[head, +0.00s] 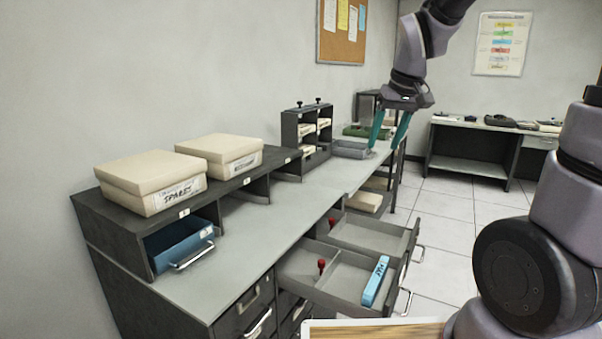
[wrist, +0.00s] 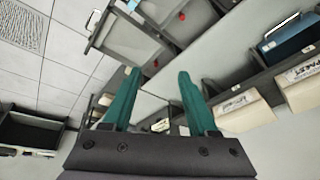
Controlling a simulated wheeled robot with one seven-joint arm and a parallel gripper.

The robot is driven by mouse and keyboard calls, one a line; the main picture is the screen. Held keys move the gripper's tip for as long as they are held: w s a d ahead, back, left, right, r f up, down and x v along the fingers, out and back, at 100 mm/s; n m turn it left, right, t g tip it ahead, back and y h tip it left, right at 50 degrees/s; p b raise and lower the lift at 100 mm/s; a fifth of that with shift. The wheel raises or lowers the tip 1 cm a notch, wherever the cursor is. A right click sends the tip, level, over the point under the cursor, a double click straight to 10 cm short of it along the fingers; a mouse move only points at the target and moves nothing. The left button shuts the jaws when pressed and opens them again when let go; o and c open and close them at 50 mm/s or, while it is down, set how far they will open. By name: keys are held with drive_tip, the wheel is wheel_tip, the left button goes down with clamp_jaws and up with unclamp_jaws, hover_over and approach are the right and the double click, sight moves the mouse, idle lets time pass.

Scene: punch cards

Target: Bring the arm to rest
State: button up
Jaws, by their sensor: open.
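My gripper (head: 388,134) hangs from the arm in the head view, above the far end of the long grey counter. Its two teal fingers are spread apart with nothing between them. In the wrist view the fingers (wrist: 155,95) also stand apart and empty, and the camera looks back along the counter. From the head view, the fingertips overlap the grey tray (head: 350,149); I cannot tell how far above it they are.
Two drawers stand open; the near one (head: 331,290) holds a blue box (head: 375,281) and a red-handled item (head: 321,267). Cream boxes (head: 152,186) sit on the shelf above a blue drawer (head: 180,244). A desk (head: 468,150) stands behind. The floor between is clear.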

drive_tip(key=s+d+r+m+t, duration=0.1)
drive_tip(key=s+d+r+m, duration=0.1)
drive_tip(key=s+r, duration=0.2)
drive_tip(key=s+d+r+m+t, duration=0.2)
drive_tip(key=s+d+r+m, duration=0.1)
drive_tip(key=s, duration=0.7)
drive_tip(key=shift+d+r, duration=0.15)
drive_tip(key=shift+r, duration=0.45)
